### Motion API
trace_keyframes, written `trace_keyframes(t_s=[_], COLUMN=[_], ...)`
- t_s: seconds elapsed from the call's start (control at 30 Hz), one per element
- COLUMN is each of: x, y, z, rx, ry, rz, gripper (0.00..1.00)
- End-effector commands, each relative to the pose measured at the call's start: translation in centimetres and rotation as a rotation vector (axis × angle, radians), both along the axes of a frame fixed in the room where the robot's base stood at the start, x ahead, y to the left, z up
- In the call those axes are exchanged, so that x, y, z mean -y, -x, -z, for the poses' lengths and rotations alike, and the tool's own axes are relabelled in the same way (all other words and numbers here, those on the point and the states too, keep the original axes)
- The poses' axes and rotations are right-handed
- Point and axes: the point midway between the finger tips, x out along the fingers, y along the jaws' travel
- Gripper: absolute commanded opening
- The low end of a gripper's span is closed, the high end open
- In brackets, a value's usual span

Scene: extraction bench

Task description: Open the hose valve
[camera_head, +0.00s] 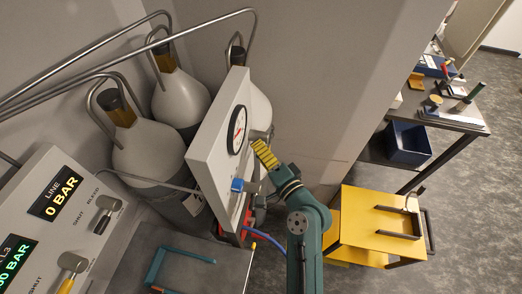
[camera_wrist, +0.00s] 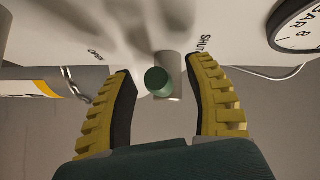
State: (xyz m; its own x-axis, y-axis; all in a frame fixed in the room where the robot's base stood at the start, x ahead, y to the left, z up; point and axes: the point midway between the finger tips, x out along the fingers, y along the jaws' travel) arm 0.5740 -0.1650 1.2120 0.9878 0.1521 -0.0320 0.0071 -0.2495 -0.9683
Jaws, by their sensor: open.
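A valve handle with a round green end (camera_wrist: 157,81) and a grey body shows in the wrist view, standing out from a pale panel. The panel (camera_head: 206,140) is marked OPEN to the left of the handle and SHUT beside its upper right. My gripper (camera_wrist: 160,68) is open, with one yellow, black-padded finger on each side of the handle. The right finger is close to the grey body; I cannot tell whether it touches. In the head view my gripper (camera_head: 265,153) is at the panel's right face, below the round gauge (camera_head: 237,130), and hides part of it.
A blue knob (camera_head: 237,185) sits low on the same panel, near my gripper. Grey gas cylinders (camera_head: 150,150) with bent pipes stand behind. A control panel (camera_head: 75,195) reading 0 BAR is at left. A yellow cart (camera_head: 360,215) stands at right.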

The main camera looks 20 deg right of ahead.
Motion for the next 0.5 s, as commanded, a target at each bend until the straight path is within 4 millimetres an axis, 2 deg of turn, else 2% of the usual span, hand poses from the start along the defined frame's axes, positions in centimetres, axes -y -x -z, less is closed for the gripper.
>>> trace_keyframes(t_s=[0.03,0.3,0.5], x=[0.01,0.02,0.02], y=[0.02,0.04,0.04], z=[-0.01,-0.03,0.0], rx=[0.0,0.0,0.0], ry=[0.0,0.0,0.0], rz=[0.0,0.0,0.0], gripper=[0.51,0.0,0.0])
